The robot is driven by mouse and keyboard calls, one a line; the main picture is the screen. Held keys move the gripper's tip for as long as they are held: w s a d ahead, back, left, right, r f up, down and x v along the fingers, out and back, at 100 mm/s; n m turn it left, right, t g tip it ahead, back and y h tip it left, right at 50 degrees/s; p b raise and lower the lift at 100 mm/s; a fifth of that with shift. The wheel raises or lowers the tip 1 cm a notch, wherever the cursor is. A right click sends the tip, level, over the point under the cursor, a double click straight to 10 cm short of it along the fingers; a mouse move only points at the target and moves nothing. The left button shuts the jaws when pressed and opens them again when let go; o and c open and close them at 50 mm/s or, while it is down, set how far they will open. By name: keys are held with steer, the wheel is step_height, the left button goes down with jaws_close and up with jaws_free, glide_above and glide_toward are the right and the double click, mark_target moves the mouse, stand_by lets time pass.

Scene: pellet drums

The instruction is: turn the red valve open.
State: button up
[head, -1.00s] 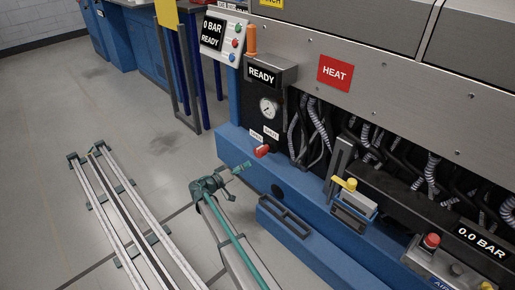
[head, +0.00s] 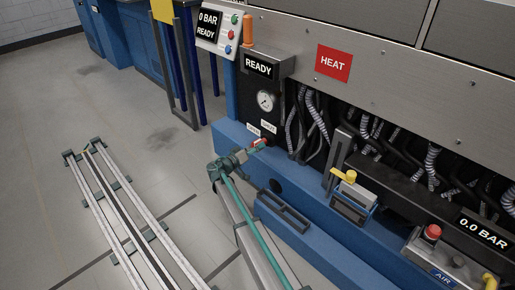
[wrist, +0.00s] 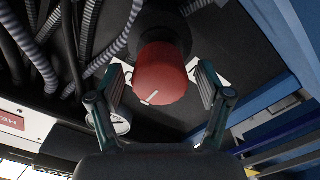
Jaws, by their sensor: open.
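The red valve (head: 259,143) is a round knob low on the black panel below the gauge. In the wrist view the red valve (wrist: 160,76) has a short white mark on its face, pointing to the lower left. My gripper (wrist: 160,88) is open, with one finger on each side of the knob and a visible gap to each. In the head view my gripper (head: 246,150) is right at the knob and partly covers it. Two small white labels sit above the valve, the right one reading SHUT (head: 268,127); in the wrist view the knob hides most of them.
A pressure gauge (head: 266,100) and a READY display (head: 258,67) are above the valve. Ribbed hoses (head: 316,115) run just right of it. A blue ledge (head: 290,180) juts out below. The floor to the left is open around the rail.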

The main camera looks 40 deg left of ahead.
steer(key=shift+w, duration=0.55)
steer(key=shift+d, duration=0.1)
steer(key=c, duration=1.2)
steer(key=shift+o, duration=0.2)
